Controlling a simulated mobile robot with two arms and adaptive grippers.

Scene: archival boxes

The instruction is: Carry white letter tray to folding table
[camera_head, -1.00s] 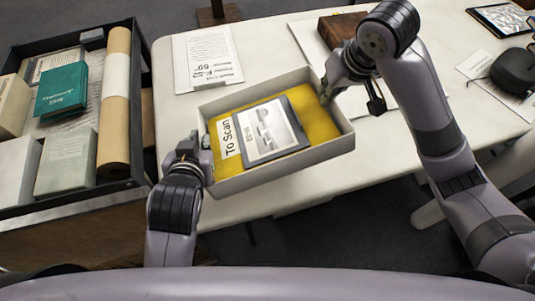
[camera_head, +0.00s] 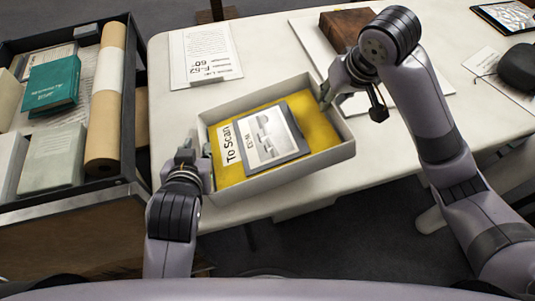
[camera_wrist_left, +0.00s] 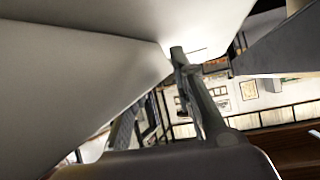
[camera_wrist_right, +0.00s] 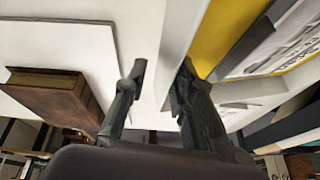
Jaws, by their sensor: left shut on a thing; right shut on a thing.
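The white letter tray (camera_head: 275,173) is in the middle of the head view, tilted in the picture, over the front edge of the white table (camera_head: 250,70). In it lie a yellow folder (camera_head: 315,128) marked "To Scan" and a grey framed picture (camera_head: 268,137). My left gripper (camera_head: 203,165) is shut on the tray's left wall. My right gripper (camera_head: 328,93) is shut on its right wall. In the right wrist view the wall (camera_wrist_right: 172,45) passes between my right fingers. In the left wrist view the tray's pale surface (camera_wrist_left: 75,80) fills the upper left.
A dark-rimmed cart (camera_head: 128,130) with boxes, a teal book (camera_head: 52,84) and a brown roll (camera_head: 106,110) stands close at left. A printed sign (camera_head: 205,55), a brown book (camera_head: 345,28), a tablet (camera_head: 505,17) and a black item (camera_head: 517,68) lie on the table.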

